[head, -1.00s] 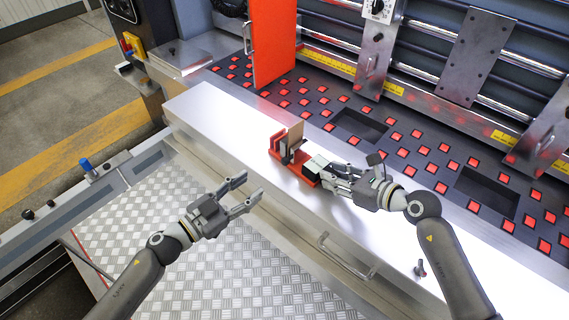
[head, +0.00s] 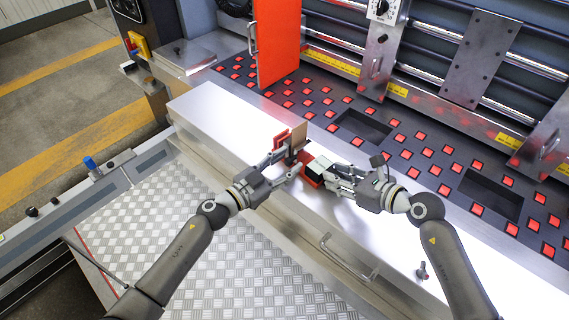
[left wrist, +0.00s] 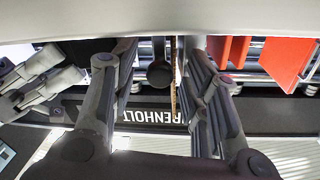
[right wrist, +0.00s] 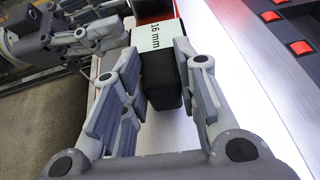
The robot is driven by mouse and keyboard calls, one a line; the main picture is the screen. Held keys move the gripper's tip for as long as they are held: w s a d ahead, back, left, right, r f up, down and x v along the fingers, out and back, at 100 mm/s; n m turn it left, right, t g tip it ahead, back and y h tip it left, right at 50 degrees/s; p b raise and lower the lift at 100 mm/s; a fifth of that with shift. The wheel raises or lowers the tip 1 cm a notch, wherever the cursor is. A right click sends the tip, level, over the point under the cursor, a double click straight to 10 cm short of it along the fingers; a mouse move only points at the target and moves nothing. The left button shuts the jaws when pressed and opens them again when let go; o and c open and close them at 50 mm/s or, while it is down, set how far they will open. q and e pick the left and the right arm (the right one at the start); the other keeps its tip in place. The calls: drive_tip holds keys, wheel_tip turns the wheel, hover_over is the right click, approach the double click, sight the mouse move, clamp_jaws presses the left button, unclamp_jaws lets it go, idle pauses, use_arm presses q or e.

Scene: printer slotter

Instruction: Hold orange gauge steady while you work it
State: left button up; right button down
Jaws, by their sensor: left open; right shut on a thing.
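The orange gauge (head: 281,136) sits on the bright steel ledge, with upright orange plates, a thin brown board (head: 299,134) between them and a black block with a white label (head: 319,163) at its near right end. The label reads "16 mm" in the right wrist view (right wrist: 154,38). My right gripper (head: 328,176) is shut on the black block (right wrist: 160,82). My left gripper (head: 289,162) is open at the other end. Its fingers straddle a dark round knob (left wrist: 160,75) and the board's edge in the left wrist view. Contact there cannot be told.
Behind lies a dark bed with red squares (head: 408,150). An orange door (head: 278,40) stands behind the gauge.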

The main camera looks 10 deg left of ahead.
use_arm(q)
drive_tip(key=shift+c, duration=0.2)
drive_tip(key=c, duration=0.8)
drive_tip(key=shift+w+a, duration=0.6)
drive_tip(key=shift+a, duration=0.15)
drive_tip(key=o, duration=0.8)
drive_tip(key=shift+o, duration=0.2)
drive_tip(key=shift+s, duration=0.1)
drive_tip(key=v, duration=1.1)
drive_tip(key=shift+s+a, duration=0.3)
